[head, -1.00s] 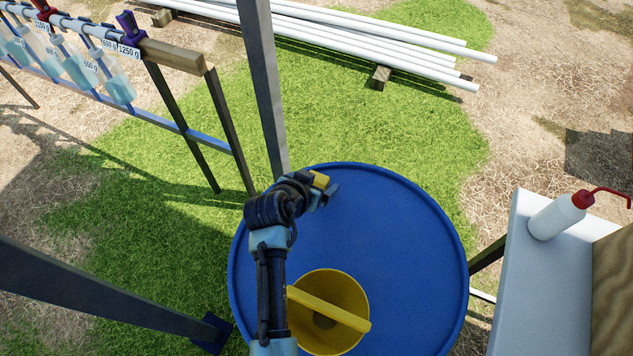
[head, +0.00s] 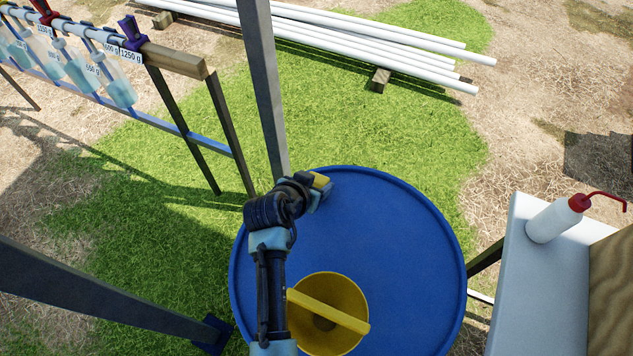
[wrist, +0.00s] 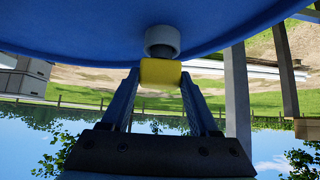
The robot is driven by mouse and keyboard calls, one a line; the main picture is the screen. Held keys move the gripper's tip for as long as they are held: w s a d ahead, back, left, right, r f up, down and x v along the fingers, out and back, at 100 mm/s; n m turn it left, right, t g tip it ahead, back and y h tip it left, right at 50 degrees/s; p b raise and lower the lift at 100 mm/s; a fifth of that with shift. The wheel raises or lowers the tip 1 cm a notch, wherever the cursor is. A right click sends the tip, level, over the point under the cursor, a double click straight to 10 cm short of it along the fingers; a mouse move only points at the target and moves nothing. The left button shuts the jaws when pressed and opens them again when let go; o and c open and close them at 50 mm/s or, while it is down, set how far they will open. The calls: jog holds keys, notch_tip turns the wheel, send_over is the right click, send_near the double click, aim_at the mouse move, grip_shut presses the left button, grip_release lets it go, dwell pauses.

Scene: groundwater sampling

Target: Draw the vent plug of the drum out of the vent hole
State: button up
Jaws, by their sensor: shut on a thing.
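The blue drum (head: 400,235) stands below my arm, its lid also filling the top of the upside-down wrist view (wrist: 75,35). My gripper (head: 322,190) is over the drum's far-left rim area. In the wrist view my gripper (wrist: 160,78) is shut on the yellow head of the vent plug (wrist: 160,72); this yellow piece also shows in the head view (head: 320,181). A short grey cylinder (wrist: 162,40) lies between the yellow head and the lid. I cannot tell whether it belongs to the plug or the drum. The vent hole is hidden.
A yellow funnel (head: 345,287) with a crossbar sits on the near part of the drum. A metal post (head: 265,85) stands close behind my gripper.

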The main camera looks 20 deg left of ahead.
jog(key=shift+r+p, duration=1.35)
jog(key=shift+r, duration=0.4)
